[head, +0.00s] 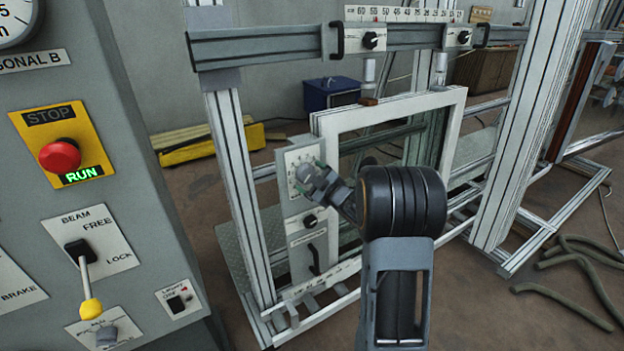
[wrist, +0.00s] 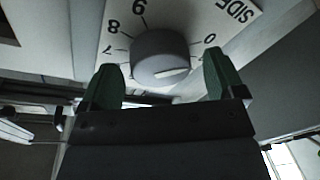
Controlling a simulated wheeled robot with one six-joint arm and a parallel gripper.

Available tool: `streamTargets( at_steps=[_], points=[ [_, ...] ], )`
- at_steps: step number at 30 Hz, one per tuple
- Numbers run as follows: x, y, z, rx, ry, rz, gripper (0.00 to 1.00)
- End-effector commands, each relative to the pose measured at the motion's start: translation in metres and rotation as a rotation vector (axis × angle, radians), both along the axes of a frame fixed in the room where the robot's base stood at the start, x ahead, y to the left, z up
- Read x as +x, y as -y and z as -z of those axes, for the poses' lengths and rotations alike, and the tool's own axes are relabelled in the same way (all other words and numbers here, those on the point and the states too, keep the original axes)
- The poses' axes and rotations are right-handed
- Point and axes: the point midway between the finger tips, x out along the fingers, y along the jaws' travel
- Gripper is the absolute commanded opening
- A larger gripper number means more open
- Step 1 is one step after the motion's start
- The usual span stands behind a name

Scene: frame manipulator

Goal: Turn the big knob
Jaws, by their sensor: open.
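The big knob (wrist: 160,57) is a dark grey round knob with a pale pointer line, on a white dial plate with black numbers. In the wrist view my gripper (wrist: 160,64) is open, one green-tipped finger on each side of the knob. I cannot tell whether either finger touches it. The pointer line aims to the lower right in that view. In the head view the white dial plate (head: 292,158) is on the left post of the frame. My gripper (head: 312,180) is in front of it and hides most of the knob.
A smaller black knob (head: 310,221) and a black handle (head: 314,259) are just below the dial. A white-edged frame (head: 460,125) stands right of it. A grey control console (head: 130,180) with a red stop button (head: 60,155) fills the left side. Hoses (head: 575,265) lie on the floor.

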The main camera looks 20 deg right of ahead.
Motion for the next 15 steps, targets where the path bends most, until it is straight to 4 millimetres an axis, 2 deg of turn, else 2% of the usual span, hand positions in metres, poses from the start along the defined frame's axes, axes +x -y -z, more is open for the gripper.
streamTargets(
  at_steps=[3, 15],
  points=[
    [-0.0001, 0.0000, 0.0000, 0.000, 0.000, 0.000, 0.86],
    [-0.0003, 0.0000, -0.0001, 0.000, 0.000, 0.000, 0.48]
  ],
)
